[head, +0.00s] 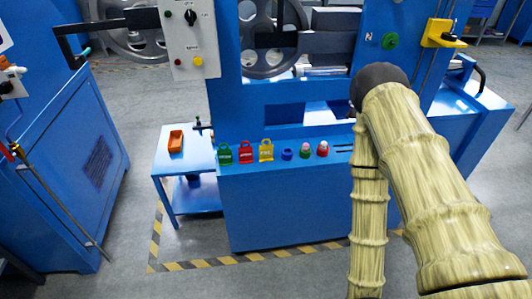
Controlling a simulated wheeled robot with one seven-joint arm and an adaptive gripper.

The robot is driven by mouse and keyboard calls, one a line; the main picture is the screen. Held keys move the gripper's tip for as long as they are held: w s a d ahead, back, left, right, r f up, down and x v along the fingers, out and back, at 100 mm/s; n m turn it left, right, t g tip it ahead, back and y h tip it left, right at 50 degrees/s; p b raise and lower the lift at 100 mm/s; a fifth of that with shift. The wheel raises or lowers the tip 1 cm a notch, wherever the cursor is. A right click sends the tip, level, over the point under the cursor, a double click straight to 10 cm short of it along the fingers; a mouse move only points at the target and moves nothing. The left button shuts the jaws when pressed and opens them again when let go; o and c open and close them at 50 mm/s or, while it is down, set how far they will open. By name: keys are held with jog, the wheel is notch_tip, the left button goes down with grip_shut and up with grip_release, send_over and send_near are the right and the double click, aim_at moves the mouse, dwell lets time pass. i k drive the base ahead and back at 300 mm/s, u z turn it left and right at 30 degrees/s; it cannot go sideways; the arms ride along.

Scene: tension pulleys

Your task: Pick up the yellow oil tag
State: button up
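The yellow tag (266,151) stands on the front ledge of the blue machine in the head view, near the middle. It is the rightmost of three similar tags, with a green tag (225,155) and a red tag (246,153) to its left. Its print is too small to read. My arm fills the right side of the view, well to the right of the tag. My gripper is not in view, so whether it is open or shut is hidden.
Right of the tags stand a small blue item (287,154), a green-and-pink one (305,152) and a red-and-white one (323,149). An orange bin (176,141) sits on a blue side table (164,164) at left. A grey control box (190,38) overhangs the machine. Floor in front is clear.

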aim_at(265, 151)
jog(key=u, duration=2.2)
jog(key=i, duration=1.4)
jog(key=z, duration=3.15)
